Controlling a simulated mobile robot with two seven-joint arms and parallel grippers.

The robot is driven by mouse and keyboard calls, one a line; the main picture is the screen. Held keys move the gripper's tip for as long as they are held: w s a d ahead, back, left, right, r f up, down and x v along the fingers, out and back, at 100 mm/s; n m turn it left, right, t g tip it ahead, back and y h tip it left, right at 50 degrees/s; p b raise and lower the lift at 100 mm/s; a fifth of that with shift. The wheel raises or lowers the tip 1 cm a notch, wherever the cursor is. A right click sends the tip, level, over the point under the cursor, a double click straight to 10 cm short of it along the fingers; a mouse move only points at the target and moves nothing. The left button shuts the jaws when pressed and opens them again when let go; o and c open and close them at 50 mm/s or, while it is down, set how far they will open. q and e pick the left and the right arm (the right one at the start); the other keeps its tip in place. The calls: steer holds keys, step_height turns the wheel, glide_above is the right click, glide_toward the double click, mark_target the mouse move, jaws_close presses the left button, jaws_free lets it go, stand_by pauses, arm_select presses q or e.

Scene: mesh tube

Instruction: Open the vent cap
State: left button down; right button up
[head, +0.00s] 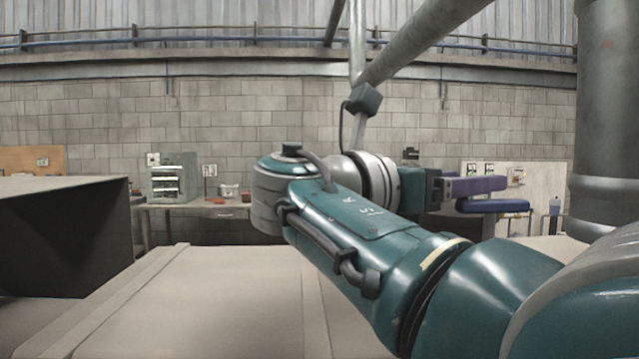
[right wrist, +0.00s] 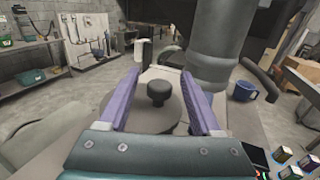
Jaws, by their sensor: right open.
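In the right wrist view, a round grey disc (right wrist: 140,112) with a dark knob (right wrist: 158,93) at its middle, which looks like the vent cap, lies ahead of my right gripper (right wrist: 160,74). The two purple fingers are apart, one on each side of the knob in the picture, and nothing is held. I cannot tell how far the knob is from the fingers. In the head view, my right gripper (head: 515,196) reaches out at the right with its fingers apart. The cap does not show clearly in the head view. My left gripper is out of view.
A thick grey pipe (right wrist: 211,65) stands just beyond the disc; a large pipe also shows at the right in the head view (head: 606,100). A blue mug (right wrist: 243,91) stands right of the disc. A dark open box (head: 70,240) is at the left. A bench (head: 200,205) lines the wall.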

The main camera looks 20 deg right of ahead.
steer(key=shift+d, duration=0.15)
steer(key=shift+c, duration=0.2)
jaws_close()
stand_by(0.4)
stand_by(0.9)
